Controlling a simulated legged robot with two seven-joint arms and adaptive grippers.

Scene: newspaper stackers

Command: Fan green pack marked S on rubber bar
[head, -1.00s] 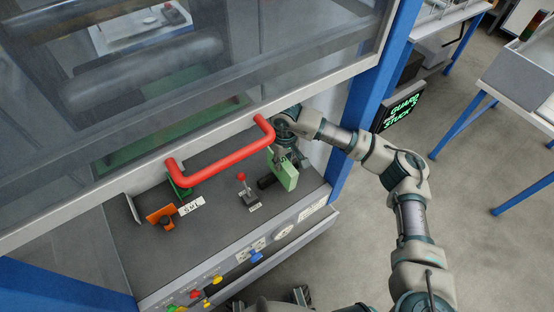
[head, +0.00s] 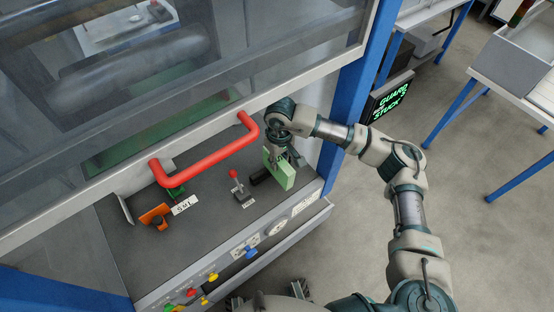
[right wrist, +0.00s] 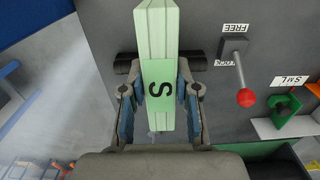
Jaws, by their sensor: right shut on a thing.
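My right gripper (head: 279,158) is shut on the green pack (head: 284,177) and holds it on edge over the grey deck. In the right wrist view, the pack (right wrist: 155,35) shows a black S on a darker green patch. The gripper's two fingers (right wrist: 159,90) press its sides. The black rubber bar (head: 260,177) lies by the pack in the head view. In the right wrist view, the bar (right wrist: 124,66) shows on both sides of the pack, which hides its middle. I cannot tell whether pack and bar touch. My left gripper is not in view.
A red guard handle (head: 205,163) overhangs the deck. A red-knobbed lever (head: 236,180) stands left of the bar. Coloured buttons line the front edge. A screen (head: 389,104) reads "GUARD STUCK".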

